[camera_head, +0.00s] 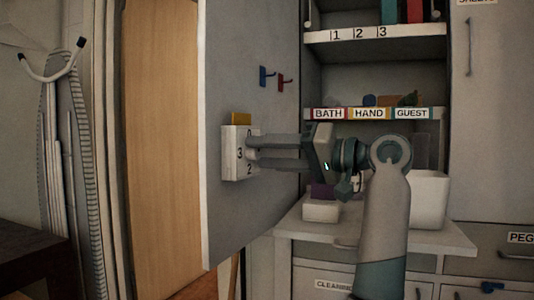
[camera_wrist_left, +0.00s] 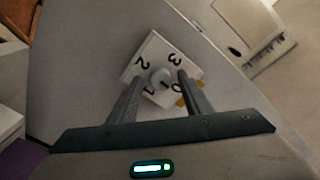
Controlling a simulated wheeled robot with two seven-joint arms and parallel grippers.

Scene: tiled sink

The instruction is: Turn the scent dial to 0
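The scent dial (camera_head: 230,170) is a white square box on the grey door panel. Its face carries the digits 0, 1, 2 and 3 around a round pale knob (camera_wrist_left: 161,77). A small dark mark shows on the knob; I cannot tell for sure which digit it points to. My left gripper (camera_head: 254,150) reaches the dial face from the right. In the left wrist view its two fingers stand either side of the knob, with a gap visible, so it looks open around the knob. In the head view the fingers hide the knob. My right gripper is not in view.
The door panel (camera_head: 252,210) also bears blue (camera_head: 263,76) and red (camera_head: 281,81) hooks. A yellow piece (camera_head: 241,118) sits at the dial's top. Behind my arm are labelled shelves (camera_head: 375,34), a counter (camera_head: 440,236) and a white bin (camera_head: 430,195). An ironing board (camera_head: 70,150) stands left.

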